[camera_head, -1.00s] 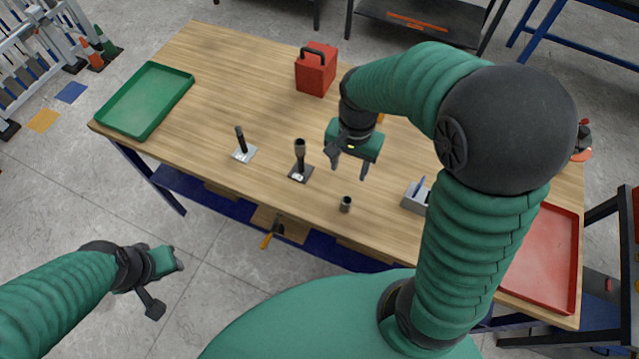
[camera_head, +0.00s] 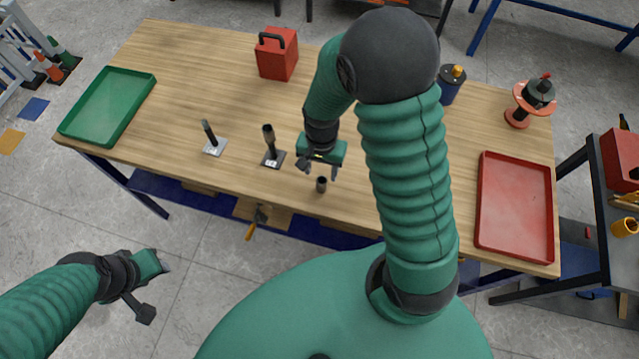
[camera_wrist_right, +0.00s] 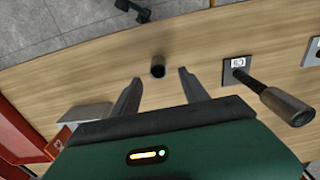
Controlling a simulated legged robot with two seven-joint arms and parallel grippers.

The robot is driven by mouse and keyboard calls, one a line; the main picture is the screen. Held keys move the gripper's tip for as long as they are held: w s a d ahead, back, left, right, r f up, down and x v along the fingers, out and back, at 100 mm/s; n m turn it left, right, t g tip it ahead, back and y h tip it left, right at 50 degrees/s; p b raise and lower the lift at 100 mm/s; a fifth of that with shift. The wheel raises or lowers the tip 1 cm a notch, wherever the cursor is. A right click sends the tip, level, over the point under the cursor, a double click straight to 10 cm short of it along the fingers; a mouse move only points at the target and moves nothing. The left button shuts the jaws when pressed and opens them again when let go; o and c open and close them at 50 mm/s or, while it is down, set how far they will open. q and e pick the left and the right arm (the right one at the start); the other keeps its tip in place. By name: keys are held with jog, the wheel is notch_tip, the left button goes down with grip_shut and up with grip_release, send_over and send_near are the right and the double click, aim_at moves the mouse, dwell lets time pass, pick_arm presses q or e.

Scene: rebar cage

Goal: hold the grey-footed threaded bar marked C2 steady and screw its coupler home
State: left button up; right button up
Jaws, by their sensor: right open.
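A threaded bar (camera_head: 208,133) stands upright on a light grey foot (camera_head: 215,147) on the bench, left of centre. To its right, a second bar (camera_head: 269,138) on a dark foot (camera_head: 272,160) carries a wider sleeve on top.
A green tray (camera_head: 69,127) lies at the bench's left end and a red tray (camera_head: 483,190) at the right. A red box (camera_head: 277,58), a dark canister (camera_head: 450,86) and a reel (camera_head: 539,95) stand farther back. My right arm hides part of the bench.

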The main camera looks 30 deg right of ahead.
aim_at(321, 180)
jog(key=shift+d+f, duration=0.35)
jog(key=shift+d, duration=0.3)
jog(key=shift+a+f, duration=0.25)
jog(key=f, duration=0.2)
jog(key=a+f, duration=0.1)
jog(key=shift+s+a+f+p, duration=0.1)
jog(key=shift+s+f+p, duration=0.05)
jog(key=shift+f+p, duration=0.25)
jog(key=shift+f, duration=0.3)
jog(key=shift+d+f, duration=0.1)
jog(key=shift+d, duration=0.3)
jog(key=shift+c, duration=1.4)
jog(key=shift+a, duration=0.2)
grip_shut()
